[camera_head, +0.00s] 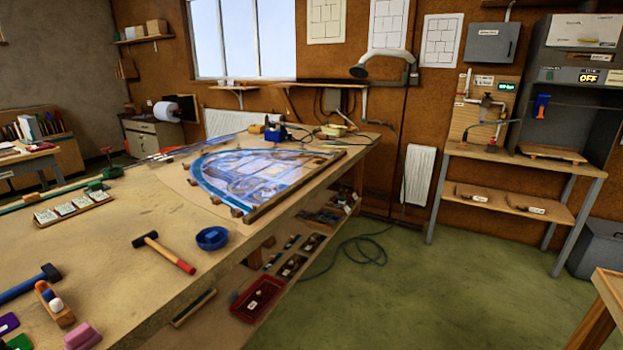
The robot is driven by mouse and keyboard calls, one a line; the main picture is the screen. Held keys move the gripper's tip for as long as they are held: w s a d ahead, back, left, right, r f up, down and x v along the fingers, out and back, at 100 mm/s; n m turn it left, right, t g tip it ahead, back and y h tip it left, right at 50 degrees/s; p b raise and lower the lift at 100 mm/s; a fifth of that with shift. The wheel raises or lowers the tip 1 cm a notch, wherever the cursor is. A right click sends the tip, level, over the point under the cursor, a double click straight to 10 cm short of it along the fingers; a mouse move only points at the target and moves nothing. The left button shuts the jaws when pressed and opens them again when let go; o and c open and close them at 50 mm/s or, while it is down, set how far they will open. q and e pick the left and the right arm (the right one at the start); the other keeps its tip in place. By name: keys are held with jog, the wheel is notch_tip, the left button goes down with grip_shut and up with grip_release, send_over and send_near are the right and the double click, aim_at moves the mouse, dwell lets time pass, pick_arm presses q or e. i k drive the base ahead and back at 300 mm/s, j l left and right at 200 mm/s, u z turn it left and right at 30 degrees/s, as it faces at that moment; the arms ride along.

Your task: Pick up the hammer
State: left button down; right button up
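A hammer (165,254) lies on the near part of the wooden workbench (115,255). It has a dark head at its left end and a wooden handle with a red grip pointing toward the bench's right edge. A second hammer-like tool (28,286) with a blue handle and a dark head lies at the left edge of the view, partly cut off. Neither of my grippers is in view.
A blue bowl (212,238) stands right of the hammer. A leaded glass panel (258,178) lies farther back. A tray of small pieces (72,208), a wooden block (54,304) and a pink block (82,336) are to the left.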

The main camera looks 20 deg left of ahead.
aim_at(147, 239)
jog(key=u, duration=1.85)
jog(key=l+z, duration=0.25)
jog(key=i+l+z, duration=0.25)
jog(key=k+j, duration=0.05)
jog(key=k, duration=0.05)
